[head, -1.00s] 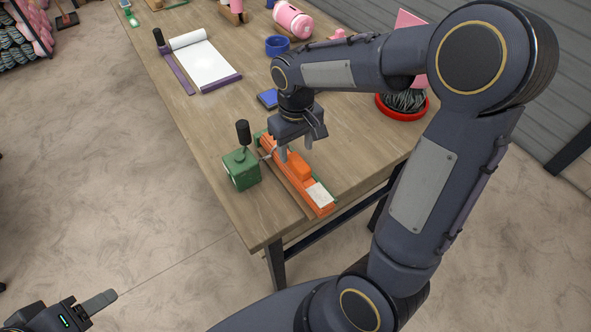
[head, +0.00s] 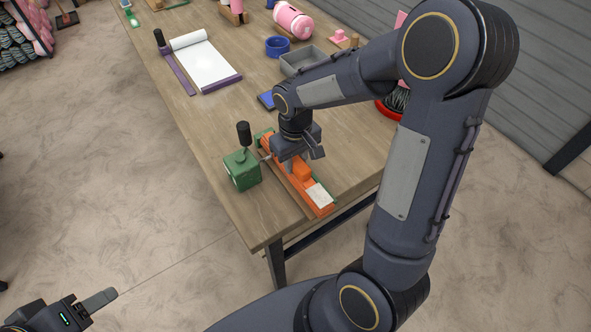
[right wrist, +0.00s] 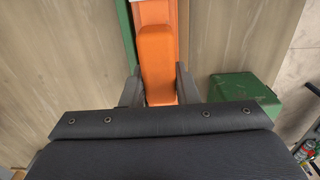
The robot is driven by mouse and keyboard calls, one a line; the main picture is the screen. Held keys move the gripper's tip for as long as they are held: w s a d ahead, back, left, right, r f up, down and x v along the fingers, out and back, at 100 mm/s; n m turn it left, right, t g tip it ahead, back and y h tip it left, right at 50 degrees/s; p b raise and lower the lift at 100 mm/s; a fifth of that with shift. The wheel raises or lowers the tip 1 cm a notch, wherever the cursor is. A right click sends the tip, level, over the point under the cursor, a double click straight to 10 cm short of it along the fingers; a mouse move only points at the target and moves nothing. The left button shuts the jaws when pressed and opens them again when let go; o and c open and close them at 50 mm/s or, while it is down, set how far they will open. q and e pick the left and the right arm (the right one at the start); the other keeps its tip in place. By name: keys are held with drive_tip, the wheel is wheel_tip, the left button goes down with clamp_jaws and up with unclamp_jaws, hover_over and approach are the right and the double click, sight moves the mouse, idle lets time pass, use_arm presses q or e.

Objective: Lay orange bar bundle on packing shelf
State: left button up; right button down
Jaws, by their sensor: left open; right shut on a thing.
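The orange bar bundle (head: 318,203) is long, with a raised orange block and a pale label near its front end. It lies along the table's near edge, over a green strip (head: 334,201). My right gripper (head: 290,162) is down on it. In the right wrist view, the fingers (right wrist: 158,88) are shut on the raised block of the bundle (right wrist: 156,50), one on each side. My left gripper (head: 97,304) is open and empty at the lower left, away from the table; only part of it shows. I cannot identify a packing shelf with certainty.
A green box (head: 241,170) with a black-knobbed lever stands close left of the bundle; it also shows in the right wrist view (right wrist: 240,100). A grey tray (head: 303,60), blue ring (head: 277,46) and paper roll board (head: 205,62) lie farther back. A rack with pink-ended bundles (head: 38,30) stands upper left.

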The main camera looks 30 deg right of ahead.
drive_tip(key=shift+r, duration=0.1)
idle(0.3)
drive_tip(key=shift+w+r, duration=0.1)
drive_tip(key=shift+r, duration=0.7)
drive_tip(key=s+a+r+b, duration=0.2)
drive_tip(key=s+a+r, duration=0.5)
drive_tip(key=s+r, duration=0.4)
drive_tip(key=shift+s+a+r+b, duration=0.15)
drive_tip(key=shift+s+a+b, duration=0.15)
drive_tip(key=shift+s, duration=0.3)
